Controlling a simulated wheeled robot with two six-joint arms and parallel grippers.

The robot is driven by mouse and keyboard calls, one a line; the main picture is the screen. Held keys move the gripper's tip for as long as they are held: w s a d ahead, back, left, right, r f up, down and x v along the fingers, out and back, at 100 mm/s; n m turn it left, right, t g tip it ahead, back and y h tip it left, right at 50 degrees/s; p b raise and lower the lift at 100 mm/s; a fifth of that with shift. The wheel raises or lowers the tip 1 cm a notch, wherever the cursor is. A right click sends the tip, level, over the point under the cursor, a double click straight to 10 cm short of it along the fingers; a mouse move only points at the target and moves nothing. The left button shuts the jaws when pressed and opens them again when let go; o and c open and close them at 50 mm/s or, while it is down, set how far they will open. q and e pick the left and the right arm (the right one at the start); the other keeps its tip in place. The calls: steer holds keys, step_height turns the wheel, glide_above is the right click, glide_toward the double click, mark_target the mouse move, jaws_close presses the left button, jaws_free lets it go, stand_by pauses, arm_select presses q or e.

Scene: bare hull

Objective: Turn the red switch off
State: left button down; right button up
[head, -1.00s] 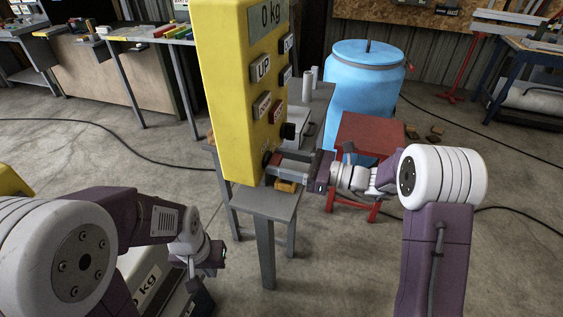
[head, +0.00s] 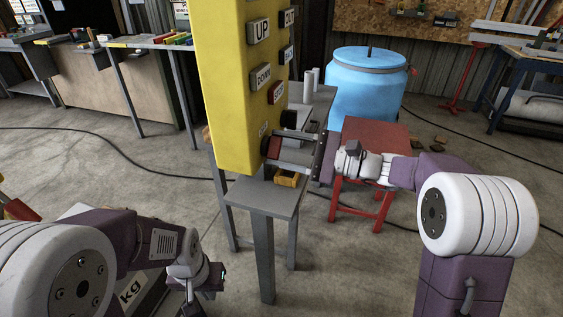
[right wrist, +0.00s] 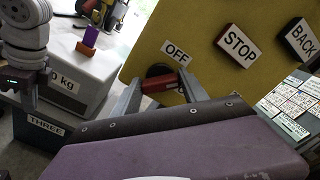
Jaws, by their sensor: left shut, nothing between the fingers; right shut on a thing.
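The red switch (right wrist: 158,83) is a red bar on a round black base, low on the yellow control box (head: 225,85). In the right wrist view an OFF label (right wrist: 176,52) is above it and another label, mostly hidden, is below. My right gripper (head: 275,150) has its fingers on either side of the switch and is shut on it; it also shows in the right wrist view (right wrist: 155,90). The bar looks slightly tilted there. My left gripper (head: 204,285) hangs at the lower left, away from the box, shut and empty.
The box has other buttons, such as STOP (right wrist: 238,45) and BACK (right wrist: 300,38). A grey stand (head: 262,198) is under it. A red stool (head: 375,140) and a blue barrel (head: 365,85) are behind my right arm. Grey weights marked kg (right wrist: 75,92) are at the lower left.

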steer(key=shift+s+f+n+b, duration=0.1)
steer(key=shift+f+n+b, duration=0.05)
steer(key=shift+n+b, duration=2.35)
steer(key=shift+f+n+b, duration=0.1)
steer(key=shift+n+b, duration=1.7)
steer(key=shift+b, duration=1.35)
steer(key=o, duration=1.4)
steer(key=shift+r, duration=0.1)
steer(key=p+v, duration=0.1)
steer(key=v, duration=0.8)
steer(key=shift+p, duration=0.3)
